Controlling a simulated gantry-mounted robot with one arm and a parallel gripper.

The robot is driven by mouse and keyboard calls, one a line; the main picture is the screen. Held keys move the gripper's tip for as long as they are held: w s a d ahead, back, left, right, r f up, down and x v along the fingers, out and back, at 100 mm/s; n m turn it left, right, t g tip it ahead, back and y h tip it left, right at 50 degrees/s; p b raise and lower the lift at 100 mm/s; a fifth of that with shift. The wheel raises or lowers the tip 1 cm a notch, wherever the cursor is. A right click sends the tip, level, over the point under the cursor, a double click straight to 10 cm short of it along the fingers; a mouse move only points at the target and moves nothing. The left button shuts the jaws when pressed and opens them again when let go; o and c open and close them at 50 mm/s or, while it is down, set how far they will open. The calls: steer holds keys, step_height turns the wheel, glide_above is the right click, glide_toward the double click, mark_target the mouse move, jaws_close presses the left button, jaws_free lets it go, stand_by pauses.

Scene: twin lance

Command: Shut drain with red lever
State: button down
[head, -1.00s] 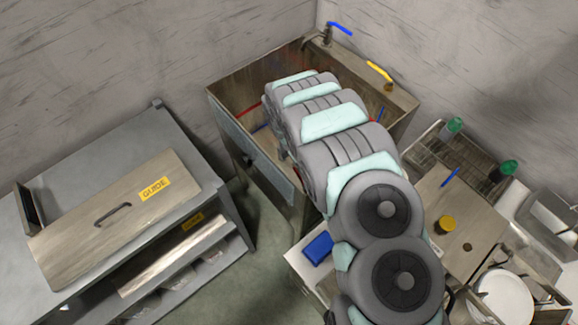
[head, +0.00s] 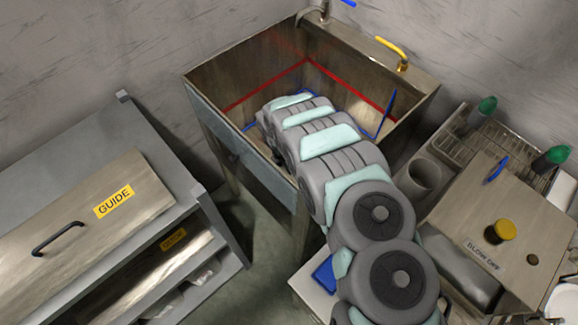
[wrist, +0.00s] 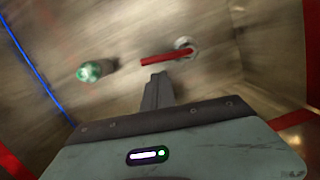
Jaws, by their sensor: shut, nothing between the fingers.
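The red lever (wrist: 166,58) is a short bar joined at its right end to a round metal fitting (wrist: 185,45) inside the sink, in the wrist view. My gripper (wrist: 158,86) is shut and empty, and its tips appear just below the lever in that picture, with a small gap. In the head view my arm reaches into the metal sink (head: 225,88), and hides the lever and my gripper. I cannot make out the drain opening.
A green-ended object (wrist: 90,72) sits left of the lever. Red and blue lines run along the sink walls. A yellow-handled tap (head: 392,48) is on the sink's rim. A grey bench (head: 150,150) stands left, and a metal box with a yellow knob (head: 500,231) right.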

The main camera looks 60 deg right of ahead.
steer(key=shift+s+d+f+b, duration=0.1)
steer(key=shift+d+f+b, duration=0.1)
steer(key=shift+f, duration=0.6)
steer(key=shift+s+d+f+b, duration=0.1)
steer(key=shift+f+b, duration=0.15)
steer(key=shift+f, duration=0.5)
steer(key=shift+s+d+f+b, duration=0.1)
steer(key=shift+f+b, duration=0.1)
steer(key=shift+f, duration=0.6)
